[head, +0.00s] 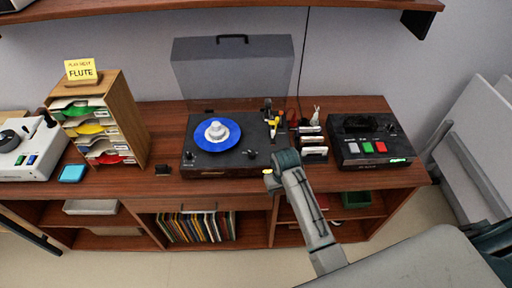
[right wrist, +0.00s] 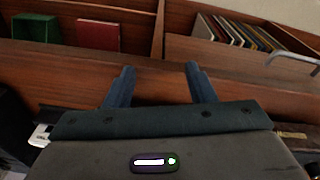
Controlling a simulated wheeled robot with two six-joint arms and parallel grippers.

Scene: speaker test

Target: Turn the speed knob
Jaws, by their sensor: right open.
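The turntable (head: 228,163) stands on the wooden cabinet in the head view, with a blue record (head: 203,142) and a pale round piece at its middle. Small dark knobs show on its top near the front left (head: 189,155) and front right (head: 251,154); I cannot tell which is the speed knob. My right gripper (head: 272,177) is by the turntable's front right corner, apart from the knobs as far as I can see. In the right wrist view my right gripper (right wrist: 160,82) is open, with nothing held between its fingers. My left gripper is not in view.
A paper sorter (head: 133,125) with a FLUTE note stands left. A black box (head: 370,150) with coloured buttons stands right. Small white-topped items (head: 313,141) sit between it and the turntable. Records (head: 195,228) fill a lower shelf. A grey lid (head: 235,75) stands behind.

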